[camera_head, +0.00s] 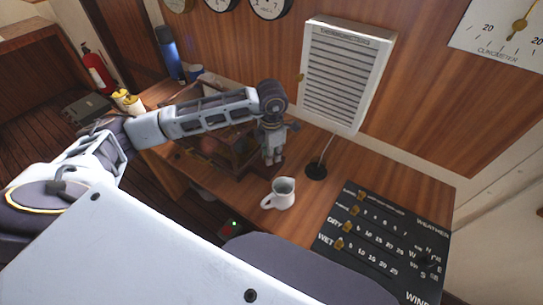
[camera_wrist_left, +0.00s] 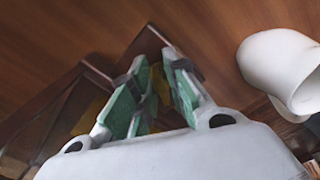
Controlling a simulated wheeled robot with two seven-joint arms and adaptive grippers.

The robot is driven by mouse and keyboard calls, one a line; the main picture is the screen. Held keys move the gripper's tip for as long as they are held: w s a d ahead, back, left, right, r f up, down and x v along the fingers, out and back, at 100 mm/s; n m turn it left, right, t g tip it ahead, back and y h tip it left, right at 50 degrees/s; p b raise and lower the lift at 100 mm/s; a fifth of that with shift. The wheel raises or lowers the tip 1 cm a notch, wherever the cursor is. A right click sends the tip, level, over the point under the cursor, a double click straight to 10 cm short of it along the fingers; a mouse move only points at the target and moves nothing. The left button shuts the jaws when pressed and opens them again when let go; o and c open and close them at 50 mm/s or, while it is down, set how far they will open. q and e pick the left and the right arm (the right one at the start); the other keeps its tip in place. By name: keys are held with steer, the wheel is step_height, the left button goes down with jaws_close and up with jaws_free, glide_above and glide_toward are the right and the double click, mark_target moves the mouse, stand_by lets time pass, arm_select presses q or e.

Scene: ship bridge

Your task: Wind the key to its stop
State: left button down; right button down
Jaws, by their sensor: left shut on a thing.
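My left gripper (camera_head: 271,160) reaches down over the desk at the right end of a wooden, glass-sided case (camera_head: 228,150). In the left wrist view its green-padded fingers (camera_wrist_left: 155,95) are close together, with a small yellow, brass-like piece (camera_wrist_left: 161,84) showing between them. I take this piece for the key, shut in the fingers; its full shape and how far it is turned are hidden. The case also shows at the left of the wrist view (camera_wrist_left: 52,115). My right gripper is not in view.
A small black stand (camera_head: 317,171) and a black weather board (camera_head: 385,236) are further right. A louvred white panel (camera_head: 346,75) is on the wall.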

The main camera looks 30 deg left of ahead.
arm_select(q)
steer(key=c, duration=1.6)
jaws_free()
steer(key=shift+o, duration=0.4)
steer(key=shift+r, duration=0.5)
step_height(320, 180, up, 11)
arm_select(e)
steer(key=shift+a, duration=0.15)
